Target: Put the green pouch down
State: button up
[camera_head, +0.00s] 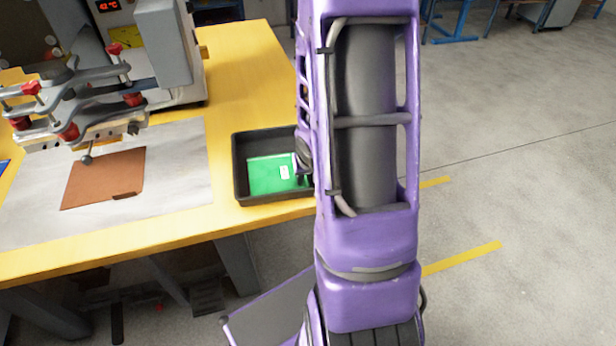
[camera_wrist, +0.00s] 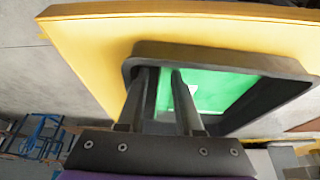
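The green pouch (camera_head: 272,174), with a white label on it, is in a black tray (camera_head: 240,190) on the yellow table. The pouch looks flat against the tray's floor. In the wrist view the pouch (camera_wrist: 210,90) shows beyond and between my fingers. My gripper (camera_wrist: 163,78) reaches over the near wall of the tray, its two fingers apart with a gap between the tips. Whether a finger touches the pouch I cannot tell. In the head view my purple arm hides most of the gripper and the tray's right edge.
The yellow table (camera_head: 245,60) holds a welding press (camera_head: 90,95) at left, with a brown sheet (camera_head: 105,178) on a grey mat (camera_head: 185,190). The tray stands near the table's right front corner. Open grey floor lies to the right.

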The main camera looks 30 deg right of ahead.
jog(key=shift+r, duration=0.25)
jog(key=p+v, duration=0.7)
jog(key=v, duration=0.5)
jog(key=shift+f, duration=0.1)
